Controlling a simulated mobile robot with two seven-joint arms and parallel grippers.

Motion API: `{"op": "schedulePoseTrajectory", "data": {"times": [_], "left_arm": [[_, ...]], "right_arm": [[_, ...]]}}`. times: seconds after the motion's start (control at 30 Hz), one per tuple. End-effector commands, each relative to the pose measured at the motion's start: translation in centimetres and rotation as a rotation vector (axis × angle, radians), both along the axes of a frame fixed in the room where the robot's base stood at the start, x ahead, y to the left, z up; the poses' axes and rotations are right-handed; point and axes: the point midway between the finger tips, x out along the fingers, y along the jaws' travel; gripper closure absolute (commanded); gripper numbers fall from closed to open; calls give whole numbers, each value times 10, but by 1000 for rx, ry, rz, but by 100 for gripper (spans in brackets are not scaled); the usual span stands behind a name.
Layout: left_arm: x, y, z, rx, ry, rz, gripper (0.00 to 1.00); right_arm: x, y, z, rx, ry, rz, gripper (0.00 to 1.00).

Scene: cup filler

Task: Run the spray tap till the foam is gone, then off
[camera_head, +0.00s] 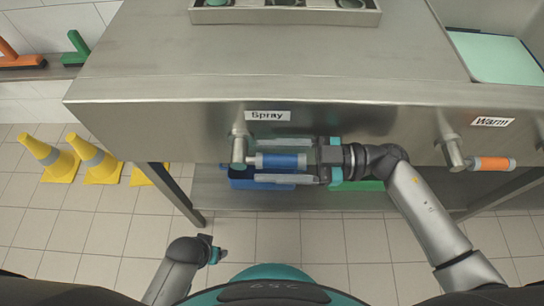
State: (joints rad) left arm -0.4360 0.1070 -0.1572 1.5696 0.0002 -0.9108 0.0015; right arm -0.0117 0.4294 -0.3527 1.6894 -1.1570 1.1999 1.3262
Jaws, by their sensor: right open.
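The spray tap's blue lever (280,161) sticks out to the right from its metal valve (239,146), under the "Spray" label (268,116) on the steel counter front. My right gripper (257,162) comes from the right. Its fingers are open, one above and one below the blue lever, with gaps visible. My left gripper (216,253) is low at the left of centre, away from the taps, and too small to read. A basin at the top right holds a flat pale-turquoise surface (497,57). I see no foam or running water in it.
An orange lever (492,164) sits under the "Warm" label (492,121) at the right. A steel tray (285,16) is at the counter's back. Yellow cones (102,165) stand on the floor at left. Blue and green bins are partly hidden on the lower shelf (398,199).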

Motion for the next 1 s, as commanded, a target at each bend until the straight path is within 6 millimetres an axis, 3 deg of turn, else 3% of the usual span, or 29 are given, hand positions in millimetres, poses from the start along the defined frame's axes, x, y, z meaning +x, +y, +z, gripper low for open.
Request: {"op": "schedulePoseTrajectory", "data": {"times": [0.1,0.67,1.0], "left_arm": [[0,0,0,0,0,0,29],[0,0,0,0,-1,1,29],[0,0,0,0,-1,1,29]], "right_arm": [[0,0,0,0,0,0,38],[0,-1,0,0,0,0,100],[0,-1,0,-1,0,0,100]]}}
